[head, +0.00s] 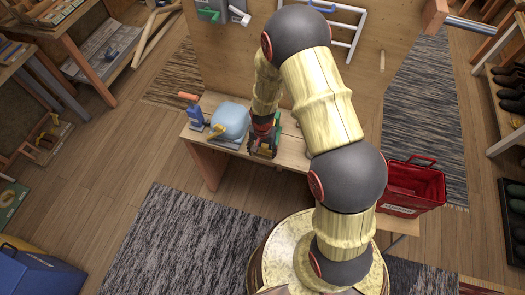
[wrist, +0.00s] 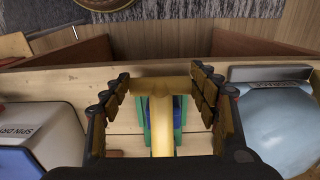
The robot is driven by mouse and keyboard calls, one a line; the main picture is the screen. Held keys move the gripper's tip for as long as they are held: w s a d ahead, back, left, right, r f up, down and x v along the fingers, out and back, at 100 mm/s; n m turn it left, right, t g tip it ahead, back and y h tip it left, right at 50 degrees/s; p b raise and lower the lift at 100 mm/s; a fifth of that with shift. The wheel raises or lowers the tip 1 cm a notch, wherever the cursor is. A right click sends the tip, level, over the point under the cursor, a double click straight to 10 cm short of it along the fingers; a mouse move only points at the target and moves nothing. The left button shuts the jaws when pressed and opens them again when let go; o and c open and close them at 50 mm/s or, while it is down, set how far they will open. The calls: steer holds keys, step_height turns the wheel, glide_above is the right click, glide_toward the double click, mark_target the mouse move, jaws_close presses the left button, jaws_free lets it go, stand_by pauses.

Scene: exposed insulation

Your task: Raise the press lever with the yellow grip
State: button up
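A press-like device with green sides (wrist: 178,122), dark blue parts and a yellow T-shaped lever grip (wrist: 162,84) stands on the wooden bench. In the wrist view my gripper (wrist: 162,102) is open, with one finger on each side of the yellow grip and visible gaps between. In the head view my gripper (head: 263,128) is over the bench at the device, whose green part (head: 275,142) shows beside it. My gripper and arm hide most of the device there.
A light blue rounded object (head: 230,120) stands close left of my gripper in the head view. A blue device with an orange handle (head: 190,98) is farther left. A white box marked "SPIN DRY" (wrist: 65,140) stands opposite in the wrist view. A red basket (head: 415,188) is right.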

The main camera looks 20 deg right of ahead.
steer(key=c, duration=1)
steer(key=shift+c, duration=0.7)
